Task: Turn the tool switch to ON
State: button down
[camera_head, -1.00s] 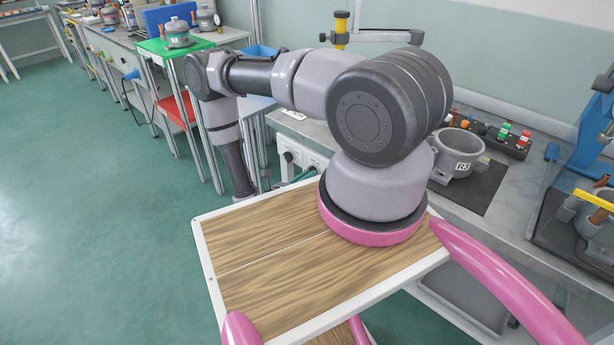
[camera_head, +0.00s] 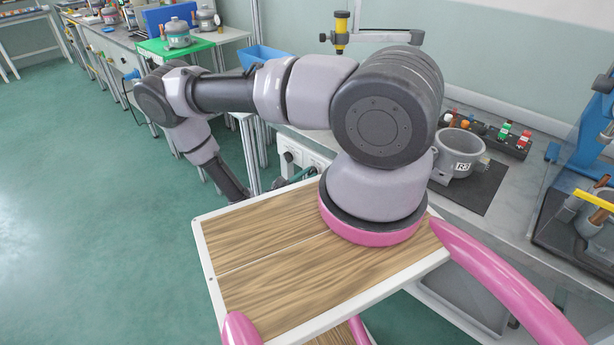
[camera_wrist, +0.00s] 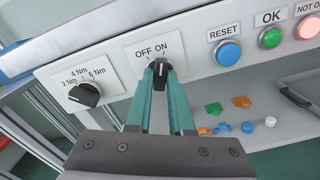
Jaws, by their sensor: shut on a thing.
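The tool switch (camera_wrist: 160,71) is a dark knob under the OFF and ON labels on a light panel (camera_wrist: 198,64), in the wrist view. My gripper (camera_wrist: 161,72) has two green fingers, shut on the knob from either side. The knob's top shows between the fingertips; its lower part is partly hidden, and I cannot tell clearly which label it points at. In the head view the control panel (camera_head: 312,160) shows beyond the wooden top, and my gripper is not clearly visible there.
Left of the switch is a torque knob (camera_wrist: 84,95) marked in Nm. To the right are a blue RESET button (camera_wrist: 228,52), a green OK button (camera_wrist: 271,38) and a red button (camera_wrist: 307,25). Several small coloured pieces lie below the panel.

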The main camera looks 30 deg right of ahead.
jog(key=shift+a+m, duration=0.1)
jog(key=shift+m, duration=0.5)
jog(key=c, duration=0.8)
grip_release()
jog(key=v, duration=1)
jog(key=shift+a, duration=0.35)
jog(key=shift+s, duration=0.1)
